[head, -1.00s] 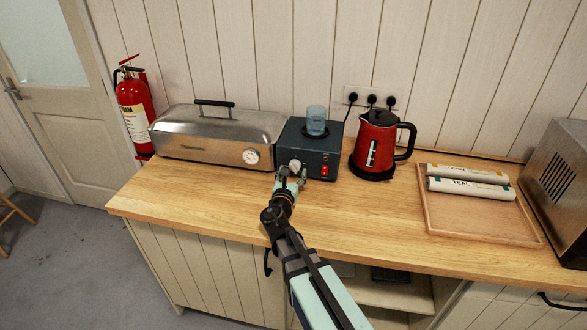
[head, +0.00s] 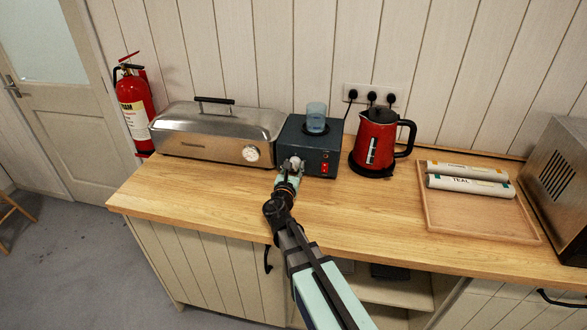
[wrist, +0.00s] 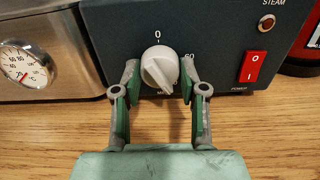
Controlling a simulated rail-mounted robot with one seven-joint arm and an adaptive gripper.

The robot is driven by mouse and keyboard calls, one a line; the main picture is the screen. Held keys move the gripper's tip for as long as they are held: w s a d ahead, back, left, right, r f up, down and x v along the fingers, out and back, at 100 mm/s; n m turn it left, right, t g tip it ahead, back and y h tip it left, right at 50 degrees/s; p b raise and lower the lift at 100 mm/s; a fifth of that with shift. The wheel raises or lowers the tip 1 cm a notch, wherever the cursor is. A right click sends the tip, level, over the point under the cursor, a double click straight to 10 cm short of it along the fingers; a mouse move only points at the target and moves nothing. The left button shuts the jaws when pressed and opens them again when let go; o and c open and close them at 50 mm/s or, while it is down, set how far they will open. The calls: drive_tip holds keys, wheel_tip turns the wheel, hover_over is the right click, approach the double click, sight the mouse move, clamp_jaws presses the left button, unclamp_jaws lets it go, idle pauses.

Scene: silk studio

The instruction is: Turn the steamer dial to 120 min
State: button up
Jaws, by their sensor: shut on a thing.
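The steamer dial (wrist: 160,66) is a white round knob with a raised grip bar, on the front of a dark blue-grey steamer box (head: 320,155). In the wrist view a "0" is printed above it and a partly covered "60" shows at its right. The grip bar runs from upper left to lower right; which end points is hard to tell. Marks below and left of the knob are hidden. My gripper (wrist: 159,75) has one green-padded finger on each side of the dial and is shut on it. In the head view my gripper (head: 292,168) covers part of the dial.
A red power switch (wrist: 254,66) is right of the dial. A steel lidded box (head: 215,130) with a thermometer gauge (wrist: 26,64) stands close on the left. A red kettle (head: 374,140) stands right. The counter front (head: 230,197) is clear.

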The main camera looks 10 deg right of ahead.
drive_tip(key=shift+f+m+b, duration=0.15)
drive_tip(key=shift+m+b, duration=0.25)
drive_tip(key=shift+b, duration=0.35)
drive_tip(key=o, duration=1.1)
drive_tip(key=shift+o, duration=0.2)
drive_tip(key=v, duration=0.7)
drive_tip(key=shift+s, duration=0.2)
